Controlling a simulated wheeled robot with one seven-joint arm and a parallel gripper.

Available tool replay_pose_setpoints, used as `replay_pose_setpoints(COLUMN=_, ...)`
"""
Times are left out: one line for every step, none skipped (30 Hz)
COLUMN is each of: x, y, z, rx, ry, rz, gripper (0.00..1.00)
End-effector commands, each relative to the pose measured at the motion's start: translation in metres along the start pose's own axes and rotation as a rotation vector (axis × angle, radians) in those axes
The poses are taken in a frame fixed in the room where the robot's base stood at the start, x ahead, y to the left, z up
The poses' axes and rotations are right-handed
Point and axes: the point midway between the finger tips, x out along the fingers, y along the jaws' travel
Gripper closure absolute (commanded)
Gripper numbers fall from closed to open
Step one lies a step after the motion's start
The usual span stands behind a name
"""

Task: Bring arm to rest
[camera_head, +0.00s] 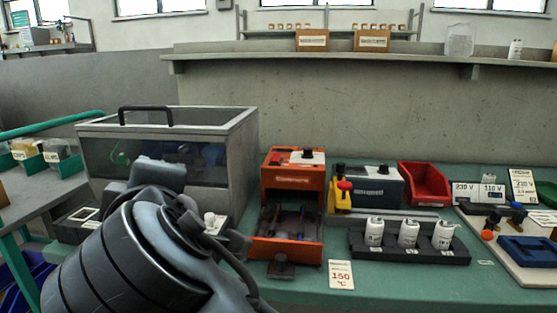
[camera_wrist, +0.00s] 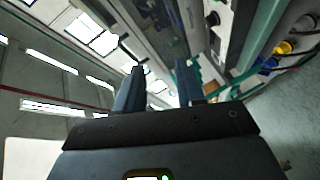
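My arm (camera_head: 135,255) fills the lower left of the head view, dark grey and close to the camera. It is bent, with its upper end in front of the clear-sided box. My gripper's fingers are not clearly seen in the head view. In the wrist view my gripper (camera_wrist: 160,70) has its two dark fingers apart, with nothing between them. That view is tilted, with windows and lights at the left and bench items at the right.
On the green bench (camera_head: 395,285) stand a clear-sided box (camera_head: 245,150), an orange unit (camera_head: 292,180) with an open drawer, a black rack (camera_head: 410,255) holding white bottles, a red bin (camera_head: 425,185) and a board (camera_head: 515,262). A shelf (camera_head: 400,55) runs along the wall.

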Motion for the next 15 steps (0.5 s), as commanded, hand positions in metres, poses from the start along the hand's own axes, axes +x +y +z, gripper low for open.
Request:
replay_pose_setpoints(x=-0.001, y=-0.013, z=0.006, rx=0.043, ry=0.009, rz=-0.018, gripper=0.62)
replay_pose_setpoints(x=-0.002, y=-0.019, z=0.010, rx=0.073, ry=0.016, rz=-0.025, gripper=0.62)
replay_pose_setpoints(x=-0.004, y=-0.028, z=0.015, rx=0.116, ry=0.027, rz=-0.035, gripper=0.62)
replay_pose_setpoints(x=-0.005, y=-0.035, z=0.019, rx=0.151, ry=0.034, rz=-0.042, gripper=0.62)
replay_pose_setpoints(x=-0.007, y=-0.042, z=0.024, rx=0.186, ry=0.041, rz=-0.050, gripper=0.62)
replay_pose_setpoints(x=-0.010, y=-0.052, z=0.030, rx=0.235, ry=0.048, rz=-0.058, gripper=0.62)
replay_pose_setpoints(x=-0.012, y=-0.059, z=0.035, rx=0.269, ry=0.053, rz=-0.063, gripper=0.62)
replay_pose_setpoints(x=-0.015, y=-0.065, z=0.040, rx=0.304, ry=0.057, rz=-0.066, gripper=0.62)
replay_pose_setpoints(x=-0.018, y=-0.074, z=0.047, rx=0.351, ry=0.061, rz=-0.070, gripper=0.62)
replay_pose_setpoints(x=-0.021, y=-0.080, z=0.052, rx=0.385, ry=0.064, rz=-0.072, gripper=0.62)
replay_pose_setpoints(x=-0.024, y=-0.087, z=0.058, rx=0.419, ry=0.066, rz=-0.074, gripper=0.62)
replay_pose_setpoints(x=-0.029, y=-0.095, z=0.065, rx=0.466, ry=0.067, rz=-0.076, gripper=0.62)
replay_pose_setpoints(x=-0.033, y=-0.102, z=0.071, rx=0.499, ry=0.066, rz=-0.076, gripper=0.62)
replay_pose_setpoints(x=-0.036, y=-0.108, z=0.077, rx=0.532, ry=0.065, rz=-0.076, gripper=0.62)
replay_pose_setpoints(x=-0.042, y=-0.116, z=0.085, rx=0.576, ry=0.063, rz=-0.074, gripper=0.62)
